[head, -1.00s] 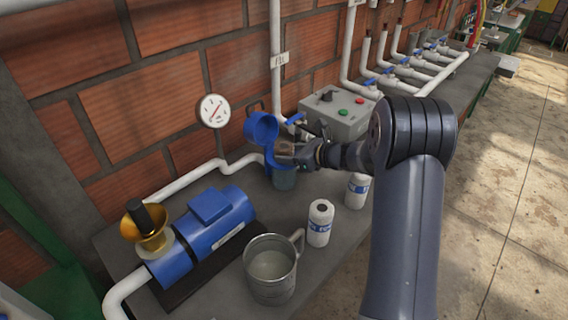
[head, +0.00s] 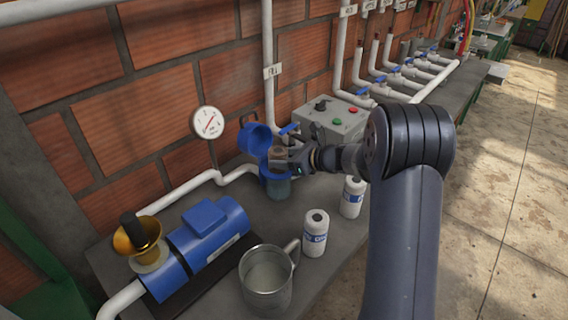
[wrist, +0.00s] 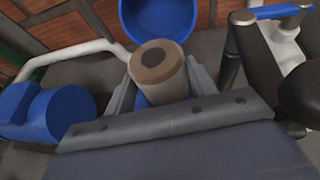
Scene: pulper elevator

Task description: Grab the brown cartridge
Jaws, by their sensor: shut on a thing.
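The brown cartridge (head: 278,154) is a cylinder with a brown top and a dark centre. It shows upright between the fingers in the wrist view (wrist: 165,76). My gripper (head: 284,158) is shut on its sides. The cartridge's upper part stands above the blue rim of a filter housing (head: 277,184) with a see-through bowl. Its lower end is hidden, so I cannot tell how much of it is still in the bowl. The housing's blue lid (head: 255,139) is swung open behind and to the left; it also shows in the wrist view (wrist: 160,14).
Two white cartridges (head: 316,234) (head: 351,197) and a metal jug (head: 266,280) stand on the bench's front side. A blue pump (head: 208,236) with a brass funnel (head: 137,238) is at left. A control box (head: 334,122) and pipes line the wall behind.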

